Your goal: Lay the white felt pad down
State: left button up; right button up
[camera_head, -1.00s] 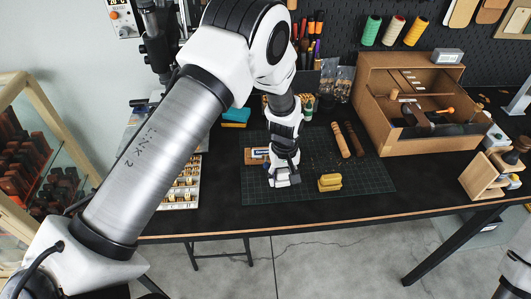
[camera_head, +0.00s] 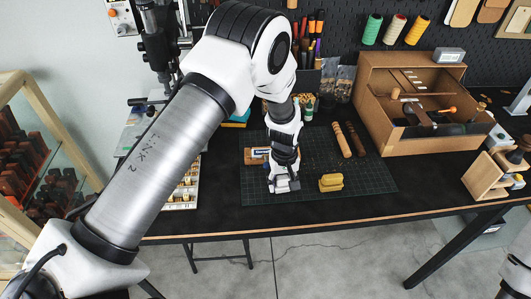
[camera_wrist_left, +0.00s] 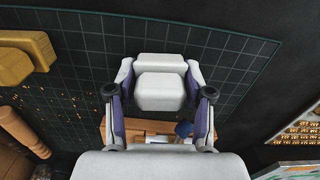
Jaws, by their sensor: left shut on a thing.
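My left gripper (camera_head: 284,185) is low over the front of the dark green cutting mat (camera_head: 350,182), left of the yellow blocks. In the left wrist view, the left gripper (camera_wrist_left: 160,72) has its two fingers on either side of a white block-like piece, which looks like the white felt pad (camera_wrist_left: 160,92). The fingers are shut on it. I cannot tell whether the pad touches the mat. My right gripper is not in view; only part of my right arm shows at the bottom right.
Yellow blocks (camera_head: 331,182) lie close to the right of the left gripper. A wooden piece (camera_head: 254,156) lies behind it. The mat's front right part is clear.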

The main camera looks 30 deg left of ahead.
pick_arm(q)
jog(key=o, duration=1.1)
notch_tip(320, 180, up, 12)
